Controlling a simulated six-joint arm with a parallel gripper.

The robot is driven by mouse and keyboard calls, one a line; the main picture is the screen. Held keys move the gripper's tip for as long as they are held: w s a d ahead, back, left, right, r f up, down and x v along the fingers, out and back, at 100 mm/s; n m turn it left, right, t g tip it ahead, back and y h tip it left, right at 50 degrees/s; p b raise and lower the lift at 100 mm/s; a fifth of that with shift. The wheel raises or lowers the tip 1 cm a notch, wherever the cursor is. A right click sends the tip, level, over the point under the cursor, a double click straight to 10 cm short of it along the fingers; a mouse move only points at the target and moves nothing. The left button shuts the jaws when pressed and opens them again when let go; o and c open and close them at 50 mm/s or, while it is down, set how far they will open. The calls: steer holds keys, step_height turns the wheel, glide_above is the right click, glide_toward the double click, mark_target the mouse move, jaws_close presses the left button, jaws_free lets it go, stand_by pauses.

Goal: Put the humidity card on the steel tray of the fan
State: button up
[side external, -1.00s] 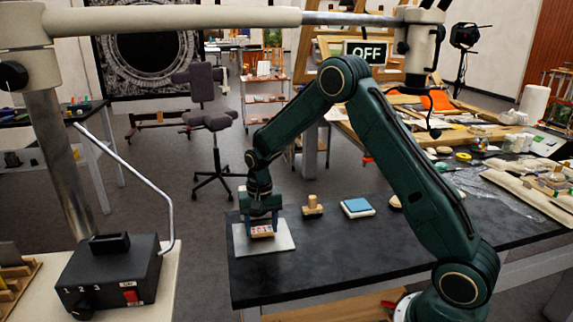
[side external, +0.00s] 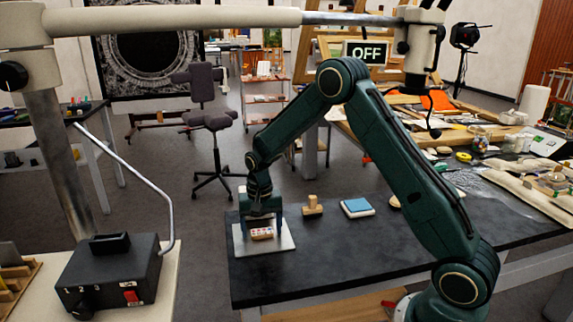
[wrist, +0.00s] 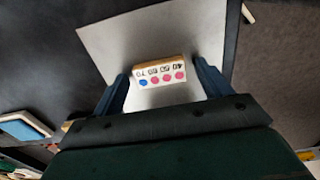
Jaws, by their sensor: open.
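The humidity card (wrist: 160,73) is a small pale card with a tan upper edge, numbers and a row of blue and pink dots. It rests on a pale flat plate (wrist: 108,40), which looks like the steel tray; no fan can be made out. In the side view the card (side external: 262,234) lies on the plate (side external: 284,241) at the left end of the dark table. My gripper (wrist: 161,75) is open, one blue finger on each side of the card, with gaps between. In the side view my gripper (side external: 261,222) is low over the plate, just behind the card.
A wooden stamp-like block (side external: 312,206) and a blue-topped pad (side external: 357,207) stand right of the plate on the dark table (side external: 330,255). A black switch box (side external: 110,275) sits on a separate bench at left. The table front is clear.

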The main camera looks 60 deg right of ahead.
mark_target(262, 232)
step_height(262, 232, up, 12)
steer(key=shift+r, duration=0.15)
stand_by(0.6)
stand_by(0.5)
steer(key=s+a+r+n+t, duration=0.1)
steer(key=s+a+r+n, duration=0.15)
steer(key=s+r, duration=0.4)
steer(key=s+a+r+n+t, duration=0.2)
steer(key=s+a+r, duration=0.2)
steer(key=s+r, duration=0.25)
steer(key=s+a+n+t, duration=0.2)
steer(key=s+a+n, duration=0.1)
steer(key=s, duration=1.4)
steer(key=shift+f+n+t, duration=0.3)
steer(key=shift+f+n, duration=0.15)
steer(key=shift+n, duration=0.3)
steer(key=shift+w, duration=0.1)
steer(key=shift+c, duration=0.5)
